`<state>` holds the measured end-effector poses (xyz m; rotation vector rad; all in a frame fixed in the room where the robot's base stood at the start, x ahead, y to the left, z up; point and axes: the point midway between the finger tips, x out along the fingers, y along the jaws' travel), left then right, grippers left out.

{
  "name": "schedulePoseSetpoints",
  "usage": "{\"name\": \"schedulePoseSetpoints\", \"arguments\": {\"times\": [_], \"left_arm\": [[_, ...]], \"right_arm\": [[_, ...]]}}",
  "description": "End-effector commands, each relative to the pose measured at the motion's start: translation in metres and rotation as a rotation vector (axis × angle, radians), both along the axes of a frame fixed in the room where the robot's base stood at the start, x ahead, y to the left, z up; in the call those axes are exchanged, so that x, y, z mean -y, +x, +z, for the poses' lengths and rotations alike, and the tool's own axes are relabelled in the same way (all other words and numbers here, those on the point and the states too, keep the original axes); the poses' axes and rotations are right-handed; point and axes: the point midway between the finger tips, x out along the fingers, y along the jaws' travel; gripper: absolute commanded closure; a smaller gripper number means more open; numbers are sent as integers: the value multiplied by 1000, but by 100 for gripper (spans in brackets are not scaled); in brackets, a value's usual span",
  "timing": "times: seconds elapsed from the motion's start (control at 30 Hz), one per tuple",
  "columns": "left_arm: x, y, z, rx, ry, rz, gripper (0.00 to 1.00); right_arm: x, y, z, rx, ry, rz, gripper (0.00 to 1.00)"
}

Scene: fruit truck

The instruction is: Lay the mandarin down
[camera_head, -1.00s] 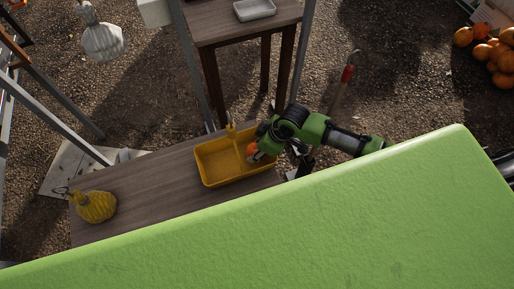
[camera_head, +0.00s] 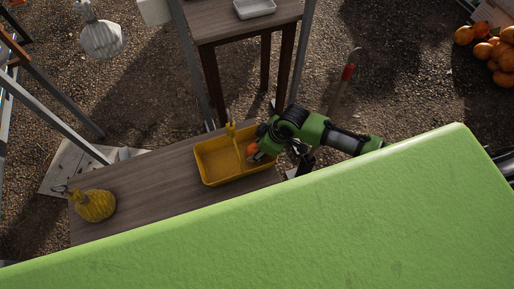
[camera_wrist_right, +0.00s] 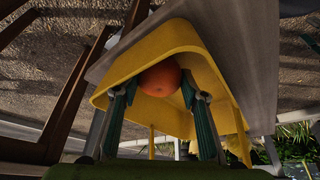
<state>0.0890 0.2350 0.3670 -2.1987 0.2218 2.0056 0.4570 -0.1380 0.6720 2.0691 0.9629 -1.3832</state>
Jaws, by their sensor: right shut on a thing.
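The mandarin (camera_head: 253,149) is orange and round, at the right end of the yellow tray (camera_head: 208,177) in the head view. In the right wrist view the mandarin (camera_wrist_right: 160,77) sits between the two fingers of my right gripper (camera_wrist_right: 160,92), with the yellow tray's wall (camera_wrist_right: 190,38) around it. My right gripper (camera_head: 258,153) is shut on the mandarin. Whether the mandarin touches the tray floor cannot be told. My left gripper is not in view.
The tray stands on a wooden table (camera_head: 140,190). A second table (camera_head: 228,28) behind carries a pale tray (camera_head: 255,9). Pumpkins (camera_head: 500,55) lie far right. A large green surface (camera_head: 300,230) fills the foreground.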

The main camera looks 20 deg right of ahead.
Motion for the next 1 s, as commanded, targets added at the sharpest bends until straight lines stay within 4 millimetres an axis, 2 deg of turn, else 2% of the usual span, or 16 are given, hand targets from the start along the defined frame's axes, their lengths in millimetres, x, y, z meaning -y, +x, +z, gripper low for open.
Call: {"name": "schedulePoseSetpoints", "arguments": {"times": [0.9,0.93,1.0], "left_arm": [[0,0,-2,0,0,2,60],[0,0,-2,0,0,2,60],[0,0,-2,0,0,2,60]], "right_arm": [[0,0,-5,0,0,0,86],[0,0,-5,0,0,0,55],[0,0,-5,0,0,0,41]]}}
